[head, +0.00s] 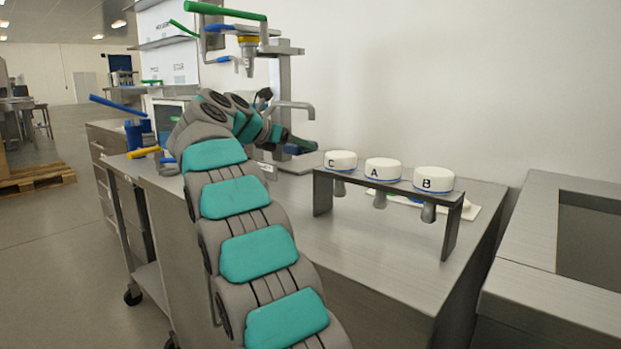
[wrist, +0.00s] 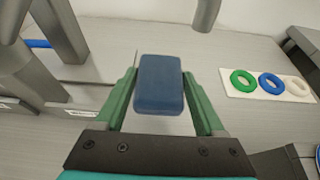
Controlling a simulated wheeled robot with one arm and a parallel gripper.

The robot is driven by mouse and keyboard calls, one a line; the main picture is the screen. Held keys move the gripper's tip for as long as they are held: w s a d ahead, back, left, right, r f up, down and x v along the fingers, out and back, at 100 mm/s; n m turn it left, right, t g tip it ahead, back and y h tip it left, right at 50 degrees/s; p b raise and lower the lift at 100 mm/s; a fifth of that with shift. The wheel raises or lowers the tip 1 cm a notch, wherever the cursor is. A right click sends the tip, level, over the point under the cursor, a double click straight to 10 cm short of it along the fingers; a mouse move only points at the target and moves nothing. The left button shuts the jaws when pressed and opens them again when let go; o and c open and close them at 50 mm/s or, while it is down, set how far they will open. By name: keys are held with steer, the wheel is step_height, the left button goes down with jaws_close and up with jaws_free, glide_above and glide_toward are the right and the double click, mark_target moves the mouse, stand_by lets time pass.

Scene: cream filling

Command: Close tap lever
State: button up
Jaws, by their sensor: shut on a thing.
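My gripper (wrist: 159,76) is shut on a dark blue block (wrist: 159,92), which sits between its green fingers in the wrist view. In the head view my gripper (head: 300,143) is low over the counter, just below a grey tap spout (head: 292,105). A grey spout end (wrist: 205,14) also shows above and right of the block in the wrist view. A small black part (head: 263,96) stands left of the spout; I cannot tell if it is the tap lever.
A rack (head: 325,192) holds white-capped nozzles marked C, A and B. A white tray (wrist: 240,94) with green, blue and white rings lies to the right. The filling machine (head: 249,57) with its green lever (head: 225,11) stands behind. The front counter is clear.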

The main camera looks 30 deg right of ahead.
mark_target(297, 187)
steer(key=shift+f, duration=4.4)
steer(key=shift+f+b, duration=0.1)
steer(key=shift+b, duration=0.3)
steer(key=o, duration=1.3)
steer(key=shift+r, duration=0.25)
steer(key=shift+s+a, duration=0.1)
steer(key=shift+a, duration=0.25)
steer(key=b+v, duration=0.1)
steer(key=v, duration=1)
steer(key=shift+s+a+r, duration=0.1)
steer(key=shift+s+a, duration=0.05)
